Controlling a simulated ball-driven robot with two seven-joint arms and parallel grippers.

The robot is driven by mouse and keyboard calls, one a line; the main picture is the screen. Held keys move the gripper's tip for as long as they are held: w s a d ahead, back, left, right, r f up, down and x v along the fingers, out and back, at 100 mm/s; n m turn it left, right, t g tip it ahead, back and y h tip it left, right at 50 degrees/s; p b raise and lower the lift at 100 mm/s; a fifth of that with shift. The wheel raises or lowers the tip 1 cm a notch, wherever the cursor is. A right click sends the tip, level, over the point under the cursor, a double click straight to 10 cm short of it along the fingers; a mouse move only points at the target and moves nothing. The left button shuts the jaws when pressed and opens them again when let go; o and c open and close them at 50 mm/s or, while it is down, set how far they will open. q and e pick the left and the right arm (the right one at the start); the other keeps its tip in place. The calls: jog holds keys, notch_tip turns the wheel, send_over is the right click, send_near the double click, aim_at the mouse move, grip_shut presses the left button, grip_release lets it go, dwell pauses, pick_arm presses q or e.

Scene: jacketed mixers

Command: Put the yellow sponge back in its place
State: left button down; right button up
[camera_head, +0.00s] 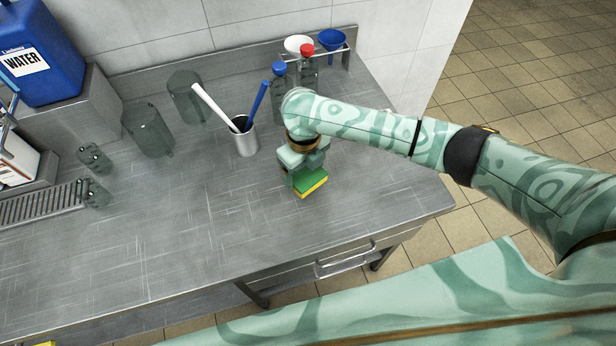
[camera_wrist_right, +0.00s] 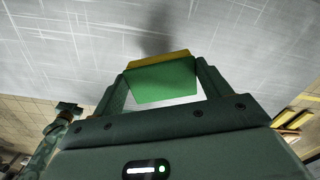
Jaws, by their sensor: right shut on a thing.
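The sponge (camera_head: 311,185) is yellow with a green side, and sits at the tip of my right gripper (camera_head: 303,172) over the right part of the steel table. In the right wrist view the sponge (camera_wrist_right: 162,80) lies between the two fingers of my right gripper (camera_wrist_right: 160,88), its green face toward the camera. The right gripper is shut on it. A shadow shows on the table near it; I cannot tell whether the sponge touches the top.
A metal cup (camera_head: 244,138) with a white and a blue tool stands left of the gripper. Glass vessels (camera_head: 148,130) are further left. The front middle of the steel table (camera_head: 190,225) is clear.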

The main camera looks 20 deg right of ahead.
aim_at(307, 175)
jog(key=shift+w+d+f+b, duration=0.2)
jog(key=shift+w+f, duration=0.1)
jog(key=shift+f, duration=0.2)
jog(key=shift+w+d+f+b, duration=0.2)
jog(key=shift+w+f, duration=0.1)
jog(key=shift+f, duration=0.2)
notch_tip(307, 175, down, 3)
jog(key=shift+w+d+r+b, duration=0.1)
jog(key=shift+d+r+b, duration=0.05)
jog(key=shift+b, duration=0.4)
jog(key=shift+f, duration=0.3)
jog(key=shift+w, duration=0.1)
jog(key=shift+r, duration=0.1)
